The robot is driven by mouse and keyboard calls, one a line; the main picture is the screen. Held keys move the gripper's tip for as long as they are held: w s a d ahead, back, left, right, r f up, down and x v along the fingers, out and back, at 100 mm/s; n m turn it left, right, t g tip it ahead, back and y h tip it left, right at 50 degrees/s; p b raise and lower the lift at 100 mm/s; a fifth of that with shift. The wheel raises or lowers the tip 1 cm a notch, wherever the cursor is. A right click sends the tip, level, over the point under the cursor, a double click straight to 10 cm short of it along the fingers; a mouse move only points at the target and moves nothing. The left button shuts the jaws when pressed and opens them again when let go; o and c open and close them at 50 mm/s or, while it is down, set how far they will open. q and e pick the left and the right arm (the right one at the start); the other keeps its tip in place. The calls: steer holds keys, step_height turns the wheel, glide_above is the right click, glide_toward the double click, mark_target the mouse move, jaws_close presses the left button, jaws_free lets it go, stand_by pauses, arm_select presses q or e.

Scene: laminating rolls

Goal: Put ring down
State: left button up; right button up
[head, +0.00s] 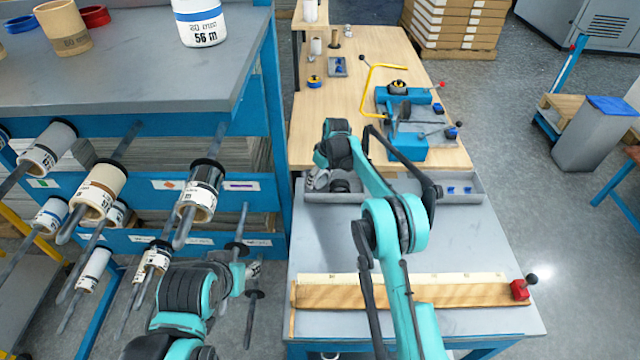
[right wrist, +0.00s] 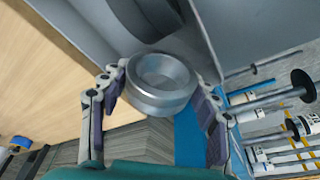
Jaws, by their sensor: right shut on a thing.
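A silver metal ring (right wrist: 162,82) sits between the two fingers of my right gripper (right wrist: 155,105) in the right wrist view. The gripper is shut on it. In the head view my right gripper (head: 318,180) is at the left end of a shallow grey tray (head: 415,197), and the ring is hard to make out there. A dark ring-like piece (head: 340,187) lies in the tray close beside the gripper; it also shows in the right wrist view (right wrist: 145,14). My left gripper (head: 248,276) is low by the roll rack, small and partly hidden, so its fingers are unclear.
A rack of rolls on rods (head: 95,190) stands at left. The grey table (head: 400,255) carries a wooden strip with a ruler (head: 410,290) along its front. A wooden bench (head: 350,110) behind holds a blue fixture (head: 405,145) and a yellow bent handle (head: 372,85). Small blue pieces lie in the tray's right end.

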step_height(320, 180, down, 2)
steer(key=shift+f, duration=0.1)
steer(key=shift+f+b, duration=0.15)
steer(key=shift+b, duration=0.2)
steer(key=o, duration=1)
